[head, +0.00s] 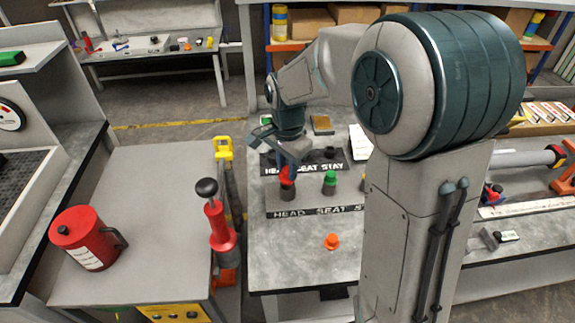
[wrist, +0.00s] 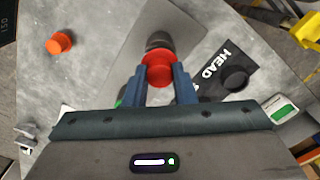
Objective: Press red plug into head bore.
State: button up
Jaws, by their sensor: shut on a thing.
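The red plug (head: 287,174) is between the fingers of my gripper (head: 289,160), which points down and is shut on it. The post's bore is hidden. I cannot tell whether the plug is inside it or only touching its top.
A green plug (head: 330,177) stands on a dark post to the right. An orange plug (head: 332,241) lies on bare grey table in front. A second strip (head: 283,168) lies behind. A red-and-black upright tool (head: 218,225) and a red can (head: 82,238) stand on the left bench.

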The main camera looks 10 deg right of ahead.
aim_at(287, 170)
jog(key=shift+f+b, duration=1.05)
jog(key=shift+f, duration=0.3)
dwell(0.3)
jog(key=o, duration=1)
jog(key=shift+o, duration=0.2)
jog(key=shift+r, duration=0.1)
notch_tip(287, 170, up, 14)
jog(key=s+d+f+n+t, duration=0.1)
jog(key=s+d+f+n, duration=0.3)
jog(key=s, duration=0.5)
jog(key=s+d+f+n+t, duration=0.2)
jog(key=s+d+n, duration=0.3)
jog(key=s, duration=0.4)
jog(key=shift+d+f+n, duration=0.25)
jog(key=shift+f+n, duration=0.45)
jog(key=shift+f, duration=0.15)
